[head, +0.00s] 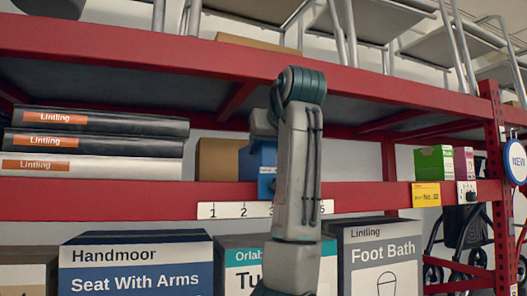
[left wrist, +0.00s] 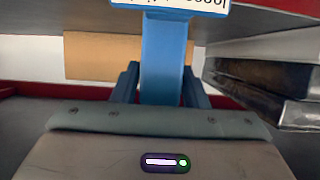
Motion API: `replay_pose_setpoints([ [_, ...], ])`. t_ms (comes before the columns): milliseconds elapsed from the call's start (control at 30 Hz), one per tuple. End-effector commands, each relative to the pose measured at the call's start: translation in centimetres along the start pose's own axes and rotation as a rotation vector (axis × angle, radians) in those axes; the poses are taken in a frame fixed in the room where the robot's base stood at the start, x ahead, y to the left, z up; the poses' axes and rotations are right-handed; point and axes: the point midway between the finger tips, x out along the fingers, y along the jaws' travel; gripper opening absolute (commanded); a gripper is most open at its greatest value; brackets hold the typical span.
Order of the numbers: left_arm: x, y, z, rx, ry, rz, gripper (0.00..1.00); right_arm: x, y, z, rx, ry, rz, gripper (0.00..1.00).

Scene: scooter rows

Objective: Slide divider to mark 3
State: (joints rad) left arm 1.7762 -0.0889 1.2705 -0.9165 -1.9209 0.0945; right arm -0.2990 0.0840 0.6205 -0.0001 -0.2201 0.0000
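The blue divider (head: 266,182) stands on the red shelf, partly hidden behind my left arm in the head view. Its lower front edge shows just above the number strip (head: 228,210), around the partly covered 3. Marks 1 and 2 are clear, 5 shows right of my arm, and 4 is hidden. In the left wrist view the divider (left wrist: 164,62) runs up between the two dark fingers of my left gripper (left wrist: 162,85), which press against both its sides. A white label with upside-down print sits at its top there. My right gripper is not in view.
Dark and white Lintling boxes (head: 95,145) lie stacked left on the shelf. A brown carton (head: 220,160) stands just left of the divider. Green box (head: 433,162) stands far right. Large cartons (head: 135,262) fill the level below. The shelf left of the green box looks open.

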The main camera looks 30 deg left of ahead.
Motion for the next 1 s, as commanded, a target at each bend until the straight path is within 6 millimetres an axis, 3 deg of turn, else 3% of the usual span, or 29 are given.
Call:
replay_pose_setpoints([
  [300, -6.3, 0.0, 0.3, 0.0, 0.004, 0.004, 0.4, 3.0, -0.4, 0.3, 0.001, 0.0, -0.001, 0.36],
  [500, -9.0, 0.0, 0.2, 0.0, 0.003, 0.002, 0.4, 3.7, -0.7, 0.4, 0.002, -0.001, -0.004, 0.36],
  [1000, -9.7, 0.0, 0.1, 0.0, 0.002, 0.001, 0.4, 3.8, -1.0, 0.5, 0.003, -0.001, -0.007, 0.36],
])
